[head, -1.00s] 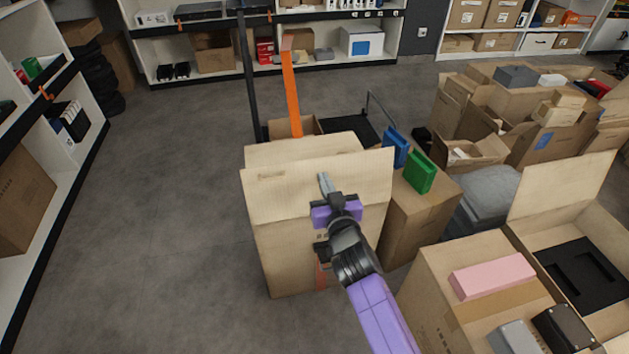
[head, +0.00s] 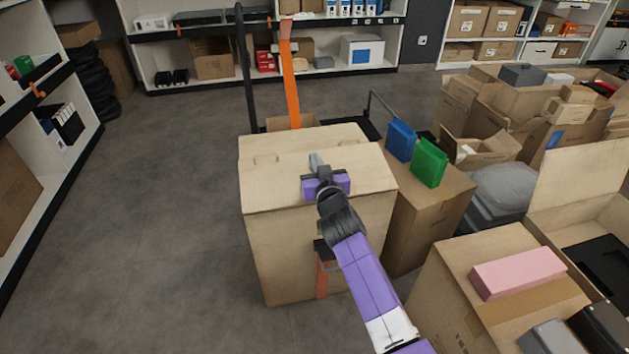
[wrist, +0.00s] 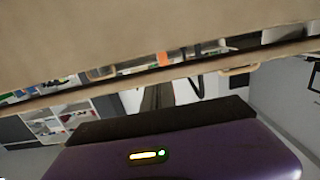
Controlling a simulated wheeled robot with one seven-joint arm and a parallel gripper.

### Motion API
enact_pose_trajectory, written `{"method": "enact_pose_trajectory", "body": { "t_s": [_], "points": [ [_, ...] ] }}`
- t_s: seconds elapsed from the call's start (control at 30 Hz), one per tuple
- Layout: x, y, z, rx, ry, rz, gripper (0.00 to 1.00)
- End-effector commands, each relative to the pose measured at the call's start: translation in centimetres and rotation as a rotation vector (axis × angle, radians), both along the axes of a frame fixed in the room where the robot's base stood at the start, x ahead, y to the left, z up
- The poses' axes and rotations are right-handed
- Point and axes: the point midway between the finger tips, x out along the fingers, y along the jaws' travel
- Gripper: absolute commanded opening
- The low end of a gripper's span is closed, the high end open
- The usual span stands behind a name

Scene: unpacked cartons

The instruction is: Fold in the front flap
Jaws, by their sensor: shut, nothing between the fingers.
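The tall cardboard carton (head: 275,250) stands in the middle of the head view. Its front flap (head: 275,186) leans inward over the top and slopes up toward the back. A rear flap (head: 300,140) shows behind it. My gripper (head: 315,161) is shut and empty, over the middle of the front flap and seemingly against it. The exact contact is hidden by the gripper. In the wrist view, a broad cardboard panel (wrist: 130,40), seemingly of this carton, fills the top. My purple gripper body fills the bottom, and the fingertips cannot be made out.
A carton (head: 430,205) with a blue box (head: 400,140) and a green box (head: 429,162) stands close on the right. A carton with a pink block (head: 517,273) is at the lower right. An orange strip (head: 289,85) rises behind. Floor (head: 150,200) is clear on the left.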

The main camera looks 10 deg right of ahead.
Motion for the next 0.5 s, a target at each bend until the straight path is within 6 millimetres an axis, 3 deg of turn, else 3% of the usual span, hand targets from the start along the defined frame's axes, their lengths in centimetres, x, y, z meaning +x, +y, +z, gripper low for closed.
{"method": "enact_pose_trajectory", "body": {
  "t_s": [0.03, 0.2, 0.5],
  "points": [
    [0.3, 0.0, -1.2, 0.001, 0.000, 0.000, 0.00],
    [0.7, 0.0, -2.6, 0.000, -0.001, 0.000, 0.00],
    [0.7, 0.0, -0.4, 0.000, -0.001, 0.000, 0.00]
  ]
}}
